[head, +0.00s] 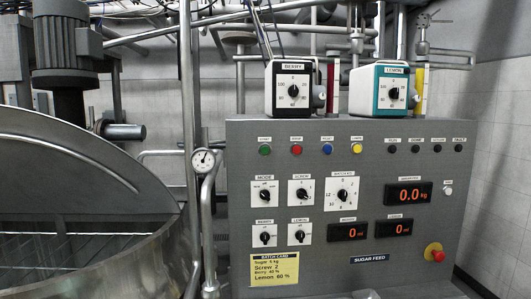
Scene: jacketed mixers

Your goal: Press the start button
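The grey control panel (300,168) labelled SUGAR FEED faces me at the centre right. A row of coloured buttons runs along its upper left: green (264,150), red (296,150), blue (327,149) and yellow (357,148). The small plates above them are too small to read surely; the green one, leftmost, looks like the start button. Below are the mode dial (264,190), screw dial (302,194), batch dial (341,194), berry dial (264,235) and lemon dial (299,235). The sugar display (408,194) reads 0.0 kg. Neither gripper is in view.
A yellow batch card (274,269) and a red emergency knob (434,252) are on the panel. The berry pump (292,88) and lemon pump (391,90) stand on top. An open steel vessel (130,262), pipes and a gauge (203,160) are to the left.

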